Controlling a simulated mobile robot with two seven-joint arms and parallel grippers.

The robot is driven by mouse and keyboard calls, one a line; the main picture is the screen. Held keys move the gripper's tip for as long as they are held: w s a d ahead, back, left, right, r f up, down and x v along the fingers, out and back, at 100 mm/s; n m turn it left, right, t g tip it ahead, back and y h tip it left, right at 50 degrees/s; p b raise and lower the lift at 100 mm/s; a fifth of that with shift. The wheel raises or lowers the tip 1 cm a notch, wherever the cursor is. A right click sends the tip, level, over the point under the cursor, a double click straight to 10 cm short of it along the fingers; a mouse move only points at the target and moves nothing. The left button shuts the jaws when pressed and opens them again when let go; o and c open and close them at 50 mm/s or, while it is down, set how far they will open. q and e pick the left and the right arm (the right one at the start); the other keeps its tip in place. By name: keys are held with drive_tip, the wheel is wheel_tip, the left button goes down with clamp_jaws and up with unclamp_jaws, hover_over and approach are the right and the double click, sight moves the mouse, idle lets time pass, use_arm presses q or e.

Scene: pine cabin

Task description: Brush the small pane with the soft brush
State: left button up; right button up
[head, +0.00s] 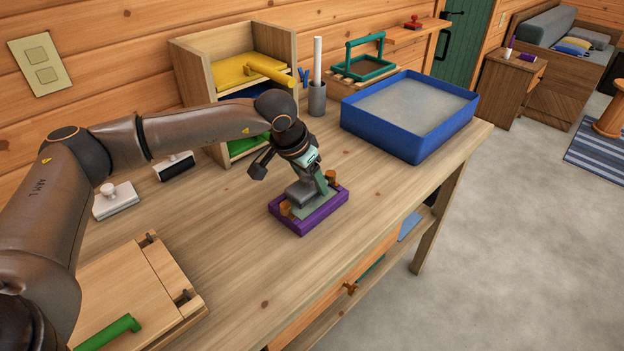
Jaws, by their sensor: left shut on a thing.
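A small purple frame (325,214) with orange-brown knobs lies on the workbench near its front edge. The small pane seems to be in this frame, but its surface is mostly covered. My left gripper (309,182) is directly above the frame, pointing down and shut on a small grey block, which seems to be the soft brush (299,192). The brush is low over the frame; I cannot tell whether it touches the pane. My right gripper is not in view.
On the workbench (235,245) stand a blue tub (420,143), a wooden shelf (200,95), a grey cup (317,100), a black-based block (174,167), a white block (115,201) and a wooden board with a green handle (110,333). Bench around the purple frame is clear.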

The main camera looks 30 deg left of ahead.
use_arm(q)
drive_tip(key=shift+s+d, duration=0.3)
drive_tip(key=shift+d, duration=0.65)
drive_tip(key=shift+w+a, duration=0.15)
drive_tip(key=shift+a, duration=0.4)
drive_tip(key=shift+w+a, duration=0.15)
drive_tip(key=shift+a, duration=0.4)
drive_tip(key=shift+s+d+f, duration=0.1)
drive_tip(key=shift+d, duration=0.35)
drive_tip(key=shift+s+d, duration=0.2)
drive_tip(key=shift+d, duration=0.45)
drive_tip(key=shift+w+a, duration=0.15)
drive_tip(key=shift+a, duration=0.4)
drive_tip(key=shift+w+a, duration=0.15)
drive_tip(key=shift+a, duration=0.4)
drive_tip(key=shift+s+d+b, duration=0.15)
drive_tip(key=shift+d+b, duration=0.05)
drive_tip(key=shift+d, duration=0.35)
drive_tip(key=shift+s+d+b, duration=0.15)
drive_tip(key=shift+d+b, duration=0.05)
drive_tip(key=shift+d, duration=0.35)
drive_tip(key=shift+w+a, duration=0.15)
drive_tip(key=shift+a, duration=0.4)
drive_tip(key=shift+w+a, duration=0.15)
drive_tip(key=shift+a, duration=0.4)
drive_tip(key=shift+s+d, duration=0.15)
drive_tip(key=shift+d, duration=0.35)
